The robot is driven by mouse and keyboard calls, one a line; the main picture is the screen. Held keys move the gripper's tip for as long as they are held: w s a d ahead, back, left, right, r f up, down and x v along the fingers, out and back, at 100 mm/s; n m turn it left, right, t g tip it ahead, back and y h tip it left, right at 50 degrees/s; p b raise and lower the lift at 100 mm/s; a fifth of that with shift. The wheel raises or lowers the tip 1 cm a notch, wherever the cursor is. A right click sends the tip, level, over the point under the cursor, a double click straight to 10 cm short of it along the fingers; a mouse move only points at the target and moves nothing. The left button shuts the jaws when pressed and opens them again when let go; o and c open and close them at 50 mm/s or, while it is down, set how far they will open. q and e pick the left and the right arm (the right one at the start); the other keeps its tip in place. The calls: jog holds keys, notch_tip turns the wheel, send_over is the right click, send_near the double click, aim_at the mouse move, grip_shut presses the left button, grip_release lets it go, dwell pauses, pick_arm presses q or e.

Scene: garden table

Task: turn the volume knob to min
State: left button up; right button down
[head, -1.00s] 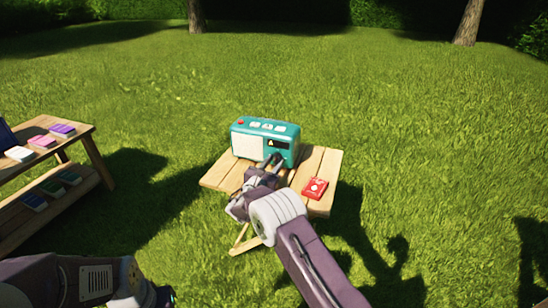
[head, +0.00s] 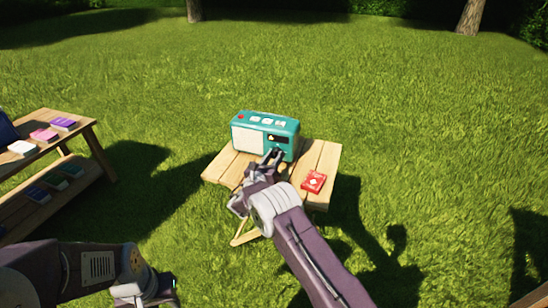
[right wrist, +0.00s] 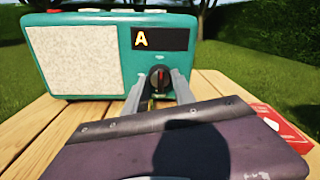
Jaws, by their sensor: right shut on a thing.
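A teal radio (head: 292,137) stands on a small wooden table, with a pale speaker panel on its front left. Its volume knob (right wrist: 159,76) is dark and round, with a red mark near the top, under a black display (right wrist: 161,39) showing a yellow "A". My right gripper (head: 274,157) reaches the radio's front, its fingers on either side of the knob and shut on it; the same fingers show in the right wrist view (right wrist: 158,90). In the head view the knob is mostly hidden by the gripper. My left gripper (head: 148,290) is low at the left; its fingers are not clear.
A red card box (head: 314,182) lies on the small table (head: 222,167), right of my right gripper. A wooden shelf bench (head: 82,130) with several coloured boxes stands at the left. Open grass surrounds both.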

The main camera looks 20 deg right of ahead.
jog(key=c, duration=1)
grip_release()
jog(key=shift+c, duration=0.2)
jog(key=shift+s+a, duration=0.2)
jog(key=p+v, duration=0.4)
jog(key=v, duration=0.3)
jog(key=shift+s+a+r, duration=0.1)
jog(key=shift+s+a, duration=0.15)
jog(key=shift+s, duration=0.1)
jog(key=shift+s+a, duration=0.2)
jog(key=shift+s, duration=0.1)
